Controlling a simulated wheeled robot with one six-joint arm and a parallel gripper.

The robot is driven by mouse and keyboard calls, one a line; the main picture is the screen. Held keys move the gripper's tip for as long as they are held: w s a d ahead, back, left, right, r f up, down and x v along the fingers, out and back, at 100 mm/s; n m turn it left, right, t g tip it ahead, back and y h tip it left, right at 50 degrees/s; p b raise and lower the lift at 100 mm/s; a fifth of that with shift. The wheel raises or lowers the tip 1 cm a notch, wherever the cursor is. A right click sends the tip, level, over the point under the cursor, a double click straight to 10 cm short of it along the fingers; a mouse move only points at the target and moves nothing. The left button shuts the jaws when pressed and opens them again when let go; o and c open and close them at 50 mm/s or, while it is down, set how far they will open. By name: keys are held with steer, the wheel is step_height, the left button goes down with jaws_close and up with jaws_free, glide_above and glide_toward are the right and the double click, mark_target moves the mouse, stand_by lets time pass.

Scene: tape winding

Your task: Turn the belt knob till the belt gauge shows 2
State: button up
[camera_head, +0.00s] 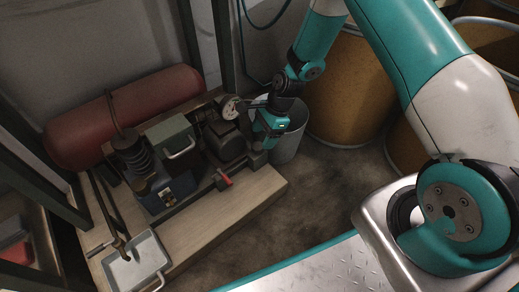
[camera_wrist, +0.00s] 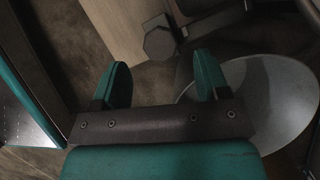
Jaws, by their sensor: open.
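A dark, many-sided knob (camera_wrist: 160,43) shows in the wrist view, just beyond my fingertips and between their lines; I take it for the belt knob. In the head view a similar dark end piece (camera_head: 258,158) sits at the right end of the machine, just below my gripper (camera_head: 265,136). In the wrist view my gripper (camera_wrist: 162,72) is open, with nothing between its two teal fingers. A round white gauge (camera_head: 230,108) stands left of my gripper in the head view. Its reading is too small to tell.
The machine stands on a wooden bench (camera_head: 190,232) with a red handle (camera_head: 223,181) in front. A grey bin (camera_head: 289,145) stands close to my gripper; its round rim also shows in the wrist view (camera_wrist: 265,100). A metal tray (camera_head: 135,268) lies front left. A brown drum (camera_head: 345,95) stands behind right.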

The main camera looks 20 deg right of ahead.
mark_target(258, 145)
steer(key=shift+b+x, duration=0.75)
steer(key=shift+x, duration=1.25)
steer(key=c, duration=0.9)
steer(key=shift+r+p, duration=0.1)
steer(key=shift+p, duration=0.25)
steer(key=shift+w+r+n+g+p, duration=0.1)
steer(key=shift+n+g+p, duration=0.2)
steer(key=shift+n+p, duration=0.4)
steer(key=shift+n+g+p, duration=0.4)
steer(key=shift+n+p, duration=0.65)
steer(key=shift+n, duration=0.15)
steer(key=n+g+p, duration=0.1)
steer(key=n, duration=0.1)
steer(key=n+h+p, duration=0.1)
steer(key=n, duration=0.2)
steer(key=shift+w+g+h, duration=0.2)
steer(key=shift+g+h, duration=0.1)
steer(key=shift+g, duration=0.1)
steer(key=shift+n, duration=0.4)
